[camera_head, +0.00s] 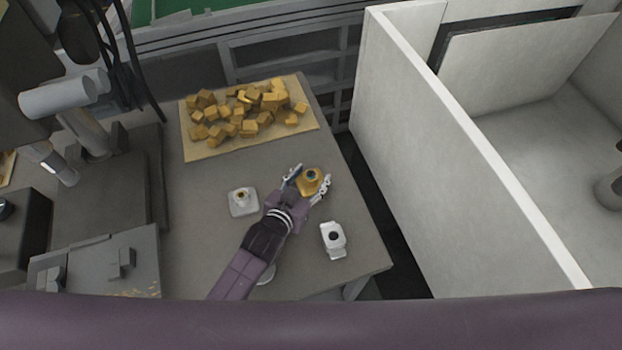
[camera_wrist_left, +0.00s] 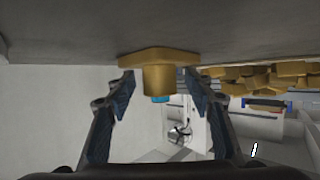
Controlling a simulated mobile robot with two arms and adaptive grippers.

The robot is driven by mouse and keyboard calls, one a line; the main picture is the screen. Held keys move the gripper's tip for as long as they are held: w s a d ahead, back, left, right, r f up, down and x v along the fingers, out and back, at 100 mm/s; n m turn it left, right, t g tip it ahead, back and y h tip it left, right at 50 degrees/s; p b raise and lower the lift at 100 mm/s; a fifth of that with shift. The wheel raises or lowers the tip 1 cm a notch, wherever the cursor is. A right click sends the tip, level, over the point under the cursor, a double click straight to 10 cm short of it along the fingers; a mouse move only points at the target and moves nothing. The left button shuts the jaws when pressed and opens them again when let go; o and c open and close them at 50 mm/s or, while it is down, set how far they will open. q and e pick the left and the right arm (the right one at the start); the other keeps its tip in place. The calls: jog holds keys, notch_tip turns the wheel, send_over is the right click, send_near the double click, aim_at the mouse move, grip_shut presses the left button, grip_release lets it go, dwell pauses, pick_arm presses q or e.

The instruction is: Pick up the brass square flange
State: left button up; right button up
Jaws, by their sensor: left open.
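The brass square flange (camera_head: 312,187) sits on the grey table near its right edge, with a blue spot at its raised centre. My left gripper (camera_head: 309,175) reaches in over it, with one finger on each side. In the left wrist view, which looks upside down, the flange (camera_wrist_left: 159,57) shows its square base against the table and its round neck, with a blue end. There the left gripper (camera_wrist_left: 158,85) is open, its blue-padded fingers on both sides of the neck, with gaps visible. My right gripper is not in view.
A tan board (camera_head: 215,147) with many brass blocks lies at the back of the table. A white piece with a dark hole (camera_head: 333,239) stands in front. A white-walled enclosure (camera_head: 445,150) rises right.

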pick_arm(q)
jog(key=shift+w, duration=0.15)
jog(key=shift+c, duration=0.7)
jog(key=shift+f, duration=0.1)
grip_shut()
jog(key=shift+d+r, duration=0.1)
jog(key=shift+r, duration=0.1)
